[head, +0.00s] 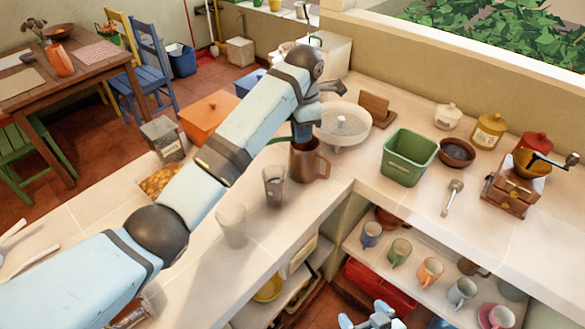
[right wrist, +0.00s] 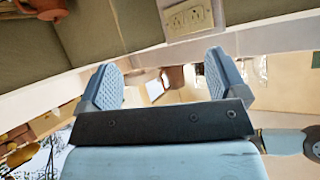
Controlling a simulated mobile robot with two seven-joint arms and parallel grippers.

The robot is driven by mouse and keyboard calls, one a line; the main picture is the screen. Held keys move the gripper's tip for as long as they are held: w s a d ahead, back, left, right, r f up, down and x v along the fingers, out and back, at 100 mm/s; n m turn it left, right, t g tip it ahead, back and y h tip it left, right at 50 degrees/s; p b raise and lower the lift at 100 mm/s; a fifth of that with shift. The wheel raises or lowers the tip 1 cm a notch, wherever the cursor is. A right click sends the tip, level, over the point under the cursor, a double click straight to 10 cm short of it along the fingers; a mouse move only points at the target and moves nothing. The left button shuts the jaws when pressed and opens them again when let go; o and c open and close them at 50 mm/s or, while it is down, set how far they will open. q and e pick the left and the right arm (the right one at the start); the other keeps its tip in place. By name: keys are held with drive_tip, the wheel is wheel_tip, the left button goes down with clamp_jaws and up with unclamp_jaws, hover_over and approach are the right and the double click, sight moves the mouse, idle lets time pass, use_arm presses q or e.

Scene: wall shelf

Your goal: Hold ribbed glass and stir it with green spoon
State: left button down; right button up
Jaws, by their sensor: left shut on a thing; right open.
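My left gripper (head: 299,131) points down at the mouth of a brown jug (head: 309,163) on the counter. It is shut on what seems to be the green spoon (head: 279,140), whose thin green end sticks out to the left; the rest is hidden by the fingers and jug. A clear glass with dark lines (head: 275,187), likely the ribbed glass, stands left of the jug. A paler glass (head: 232,226) stands nearer me. My right gripper (head: 367,314) is low at the bottom edge, open and empty; its spread fingers show in the right wrist view (right wrist: 162,85).
A white bowl-like stand (head: 343,128) is behind the jug. A green bin (head: 408,157) and a metal spoon (head: 453,197) are to the right, near a coffee grinder (head: 512,192). Several mugs (head: 430,270) fill the shelf below. The counter edge lies above my right gripper.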

drive_tip(key=w+a+r+m+t+y, duration=0.2)
drive_tip(key=w+a+r+m+y, duration=0.15)
drive_tip(key=w+a+m, duration=0.35)
drive_tip(key=m+t+h, duration=0.2)
drive_tip(key=m+t, duration=0.2)
drive_tip(key=m, duration=2.5)
approach(279, 199)
drive_tip(key=shift+a, duration=0.1)
drive_tip(key=x, duration=1.2)
drive_tip(key=shift+c, duration=0.2)
drive_tip(key=c, duration=1.2)
